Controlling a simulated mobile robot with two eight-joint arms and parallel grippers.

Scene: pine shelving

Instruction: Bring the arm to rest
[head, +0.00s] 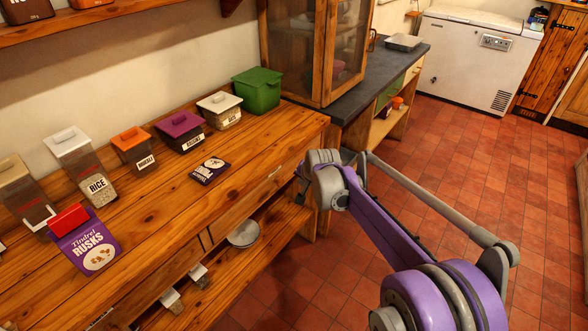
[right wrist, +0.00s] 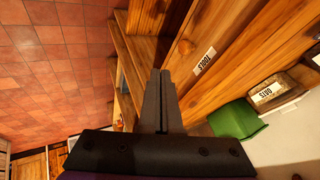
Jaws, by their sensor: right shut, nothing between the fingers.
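My right arm comes in from the lower right of the head view, purple and grey. Its gripper (head: 301,190) is partly hidden behind the wrist, beside the front right corner of the pine counter (head: 262,140). In the right wrist view the dark fingers of this gripper (right wrist: 161,75) lie together, shut, with nothing between them. They point toward the pine drawer fronts and lower shelf. I cannot tell from these views whether they touch the wood. My left gripper is not in view.
On the counter stand a purple rusks box (head: 86,240), a rice container (head: 82,165), several lidded tubs and a green bin (head: 257,90). A dark packet (head: 210,170) lies flat. Bowls (head: 243,235) sit on the lower shelf. The tiled floor (head: 470,150) at right is clear.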

